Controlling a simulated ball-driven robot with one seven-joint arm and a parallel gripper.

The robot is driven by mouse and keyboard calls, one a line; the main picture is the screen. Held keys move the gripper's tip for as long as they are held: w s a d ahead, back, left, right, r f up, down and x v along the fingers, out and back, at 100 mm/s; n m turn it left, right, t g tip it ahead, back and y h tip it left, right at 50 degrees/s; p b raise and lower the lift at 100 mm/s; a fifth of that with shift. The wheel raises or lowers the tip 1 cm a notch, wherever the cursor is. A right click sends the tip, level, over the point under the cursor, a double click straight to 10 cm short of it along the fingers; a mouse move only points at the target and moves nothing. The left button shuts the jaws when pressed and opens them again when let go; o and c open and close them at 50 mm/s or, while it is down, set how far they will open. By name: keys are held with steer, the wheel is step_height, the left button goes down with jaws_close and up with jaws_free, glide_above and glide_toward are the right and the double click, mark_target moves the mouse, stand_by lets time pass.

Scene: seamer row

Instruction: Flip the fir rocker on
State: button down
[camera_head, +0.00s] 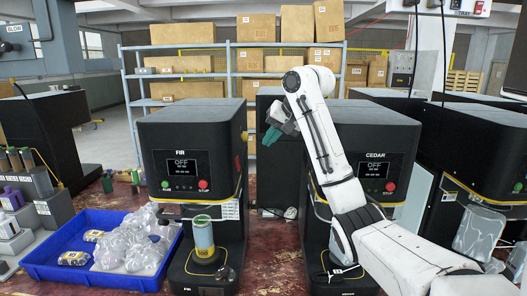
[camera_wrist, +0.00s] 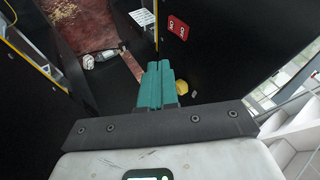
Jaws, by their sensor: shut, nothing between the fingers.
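The black FIR machine (camera_head: 190,120) stands left of centre in the head view; its screen (camera_head: 181,166) reads OFF. My gripper (camera_head: 269,138) is to the right of this machine, between it and the CEDAR machine. In the wrist view my gripper (camera_wrist: 158,66) has its teal fingers together with nothing between them. A small red plate with two white marks (camera_wrist: 178,27) is on a black face ahead, and a yellow knob (camera_wrist: 183,88) is right of the fingertips. I cannot tell whether the red plate is the rocker, or its position. The fingers look apart from both.
The CEDAR machine (camera_head: 378,130), also reading OFF, stands behind my arm. A can (camera_head: 203,236) stands on the FIR machine's base. A blue tray (camera_head: 95,279) holding clear bags is at the left. Shelves with boxes (camera_head: 235,65) are behind. The bench between the machines is narrow.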

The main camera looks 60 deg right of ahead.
mark_target(238, 164)
steer(key=shift+v, duration=1.2)
steer(key=shift+w, duration=0.1)
steer(key=shift+s+a+f+g+b, duration=0.2)
steer(key=shift+f+b, duration=0.05)
steer(key=shift+f, duration=0.15)
steer(key=shift+s+a+f+g+b, duration=0.15)
steer(key=shift+a+f+g+b, duration=0.1)
steer(key=shift+f, duration=0.2)
steer(key=w+f+p, duration=0.2)
steer(key=w+f, duration=0.6)
steer(key=w, duration=0.1)
steer(key=shift+f+p, duration=0.3)
steer(key=shift+f, duration=0.05)
